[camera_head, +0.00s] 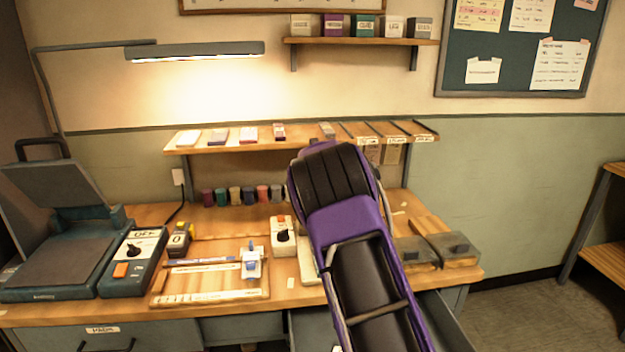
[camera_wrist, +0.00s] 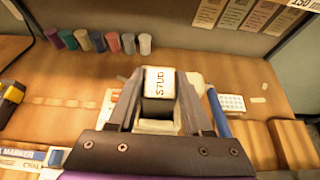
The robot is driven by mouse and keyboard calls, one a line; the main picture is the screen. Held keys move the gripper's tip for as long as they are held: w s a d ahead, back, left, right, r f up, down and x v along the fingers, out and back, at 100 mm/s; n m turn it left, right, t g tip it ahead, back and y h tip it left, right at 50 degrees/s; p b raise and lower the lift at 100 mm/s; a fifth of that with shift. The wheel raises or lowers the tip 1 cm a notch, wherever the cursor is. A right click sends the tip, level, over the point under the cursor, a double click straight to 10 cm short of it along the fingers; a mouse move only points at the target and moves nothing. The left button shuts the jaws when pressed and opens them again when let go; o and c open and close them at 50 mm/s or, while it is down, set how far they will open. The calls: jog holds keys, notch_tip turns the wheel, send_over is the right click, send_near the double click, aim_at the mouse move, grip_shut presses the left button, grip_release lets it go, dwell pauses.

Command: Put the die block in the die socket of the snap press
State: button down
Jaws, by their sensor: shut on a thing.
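A cream-coloured part (camera_wrist: 158,126) shows just below the block, and a blue lever-like bar (camera_wrist: 219,113) stands to the right of the fingers. These may belong to the snap press, but I cannot tell. The die socket is not clearly seen. In the head view, my purple and black arm hides the gripper, the block and the bench behind them.
On the bench are a heat press (camera_head: 60,260), a control box (camera_head: 133,262), a wooden tray (camera_head: 205,292), a white box with a black knob (camera_head: 283,236), and several coloured spools (camera_head: 235,195). A shelf (camera_head: 300,138) runs above. Wooden blocks (camera_wrist: 290,143) lie right of my gripper.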

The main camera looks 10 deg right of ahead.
jog(key=shift+c, duration=1.6)
grip_release()
jog(key=shift+f, duration=0.15)
jog(key=shift+r, duration=0.2)
jog(key=b+v, duration=0.2)
jog(key=v, duration=1)
jog(key=shift+b, duration=0.35)
